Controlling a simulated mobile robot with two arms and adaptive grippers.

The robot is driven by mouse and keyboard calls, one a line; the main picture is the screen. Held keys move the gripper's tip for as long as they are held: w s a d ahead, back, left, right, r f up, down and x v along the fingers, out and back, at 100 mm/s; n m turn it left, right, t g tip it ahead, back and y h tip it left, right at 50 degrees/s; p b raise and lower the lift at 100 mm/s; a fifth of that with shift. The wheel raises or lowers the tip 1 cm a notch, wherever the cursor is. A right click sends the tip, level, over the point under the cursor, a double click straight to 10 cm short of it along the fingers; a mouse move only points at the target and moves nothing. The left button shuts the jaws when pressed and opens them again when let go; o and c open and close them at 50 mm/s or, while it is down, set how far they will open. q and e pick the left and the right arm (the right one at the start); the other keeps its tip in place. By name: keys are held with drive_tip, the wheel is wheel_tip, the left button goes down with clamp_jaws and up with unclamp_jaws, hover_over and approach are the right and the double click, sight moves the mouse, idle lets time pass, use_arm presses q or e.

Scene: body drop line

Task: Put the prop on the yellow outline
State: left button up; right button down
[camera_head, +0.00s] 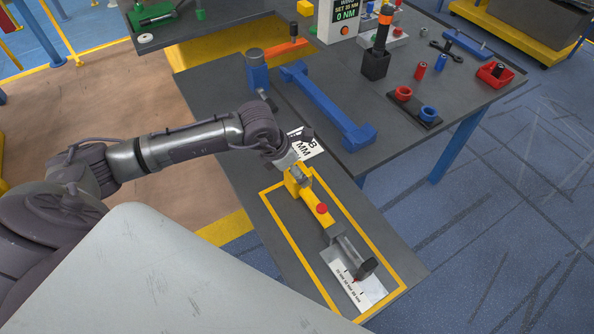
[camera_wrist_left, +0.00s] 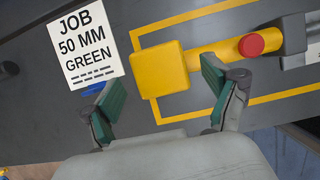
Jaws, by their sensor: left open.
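The prop is a yellow tool (camera_head: 323,212) with a red button, a grey rod and a dark end foot. It lies lengthwise within the yellow outline (camera_head: 385,262) on the dark bench top. In the left wrist view its yellow end block (camera_wrist_left: 160,70) overlaps the outline's short end line. My left gripper (camera_head: 297,174) is over that end block. In the left wrist view my left gripper (camera_wrist_left: 160,85) is open, its green pads either side of the block, with gaps showing. The prop's far end is cut off there. My right gripper is not in view.
A white job card (camera_head: 306,146) reading 50 MM green lies beside the outline. A white scale card (camera_head: 355,287) lies under the prop's far end. A blue bracket (camera_head: 328,108), a red ring (camera_head: 403,93) and a black holder (camera_head: 376,64) stand on the adjoining bench.

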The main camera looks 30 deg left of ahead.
use_arm(q)
drive_tip(key=b+v, duration=0.2)
drive_tip(key=v, duration=0.8)
drive_tip(key=shift+s+f, duration=0.1)
drive_tip(key=shift+s, duration=0.05)
